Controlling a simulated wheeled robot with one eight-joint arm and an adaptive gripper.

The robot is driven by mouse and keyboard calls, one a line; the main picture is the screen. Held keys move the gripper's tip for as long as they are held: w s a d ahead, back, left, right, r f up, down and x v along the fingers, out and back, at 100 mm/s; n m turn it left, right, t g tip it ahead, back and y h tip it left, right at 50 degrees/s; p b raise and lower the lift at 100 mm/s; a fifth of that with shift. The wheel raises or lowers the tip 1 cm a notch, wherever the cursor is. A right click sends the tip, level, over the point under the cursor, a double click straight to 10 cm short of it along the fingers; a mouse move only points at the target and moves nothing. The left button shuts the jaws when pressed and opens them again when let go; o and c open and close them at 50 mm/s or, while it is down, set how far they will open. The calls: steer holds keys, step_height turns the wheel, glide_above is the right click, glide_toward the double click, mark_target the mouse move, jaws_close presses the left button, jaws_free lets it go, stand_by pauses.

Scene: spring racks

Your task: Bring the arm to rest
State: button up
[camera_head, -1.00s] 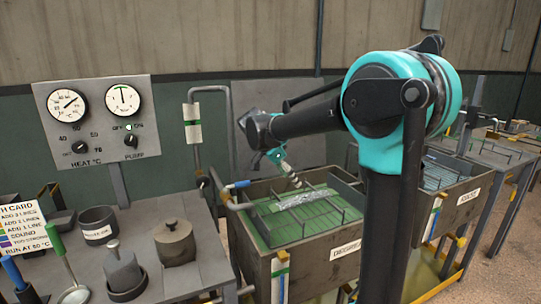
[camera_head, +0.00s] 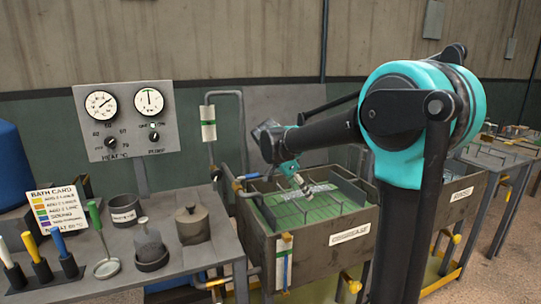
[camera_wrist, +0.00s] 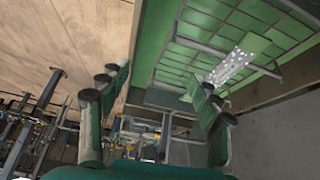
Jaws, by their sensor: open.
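My gripper (camera_head: 303,187) hangs at the end of my arm above the left bath, tilted down. In the wrist view its two fingers (camera_wrist: 160,98) stand wide apart with nothing between them. The bath (camera_head: 330,252) holds green liquid and a wire rack (camera_head: 335,208). A silvery bundle, which looks like springs (camera_wrist: 233,66), lies on the rack in the wrist view, beyond the right finger. It is partly hidden behind my gripper in the head view.
A bench on the left bears a bath card (camera_head: 57,208), pots (camera_head: 192,226) and a ladle (camera_head: 107,268). A gauge panel (camera_head: 127,122) and a pipe (camera_head: 241,130) stand behind. A second bath (camera_head: 462,196) lies right of my arm.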

steer(key=s+d+f+n+y, duration=0.2)
steer(key=s+d+f+n, duration=0.2)
steer(key=s+f, duration=0.5)
steer(key=s+d+f+n+t+y, duration=0.1)
steer(key=s+d+f+n+y, duration=0.2)
steer(key=s+f+n, duration=0.5)
steer(key=s+d+f, duration=0.1)
steer(key=s+f, duration=0.1)
steer(key=s, duration=0.5)
steer(key=shift+s+d+t+y, duration=0.15)
steer(key=shift+d+t+y, duration=0.15)
steer(key=shift+d, duration=0.05)
